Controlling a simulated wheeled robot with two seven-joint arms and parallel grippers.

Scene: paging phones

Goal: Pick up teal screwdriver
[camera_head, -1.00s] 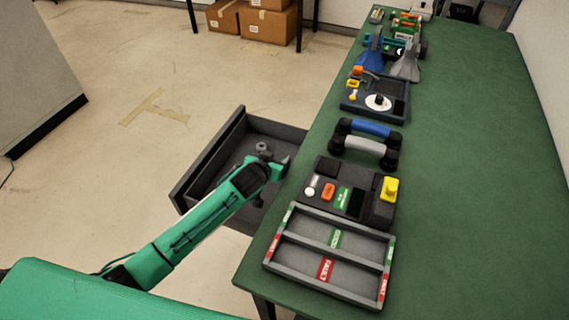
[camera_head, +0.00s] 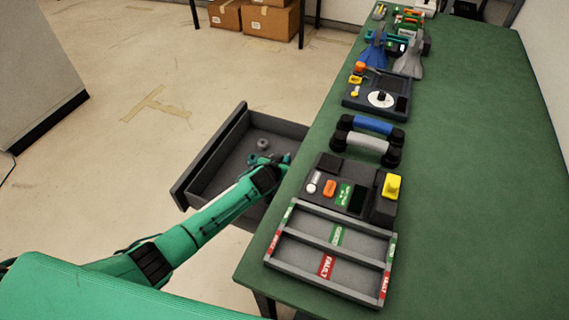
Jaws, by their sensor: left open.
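The open grey drawer (camera_head: 183,195) juts out from the left side of the green table. My left gripper (camera_head: 272,162) is over the drawer's right part, close to the table edge. It is small here and its jaws are hard to make out; nothing shows held in it. A small teal piece (camera_head: 252,159) shows in the drawer just left of the gripper. I cannot tell whether it is the teal screwdriver or part of something else. A small grey round part (camera_head: 263,144) lies in the drawer behind it. My right gripper is not in view.
On the green table (camera_head: 480,200) stand a divided grey tray (camera_head: 330,290), a dark device with a yellow part (camera_head: 391,186), blue and grey handles (camera_head: 374,126), and a dial unit (camera_head: 381,98). Several items crowd the far end. The table's right side is clear.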

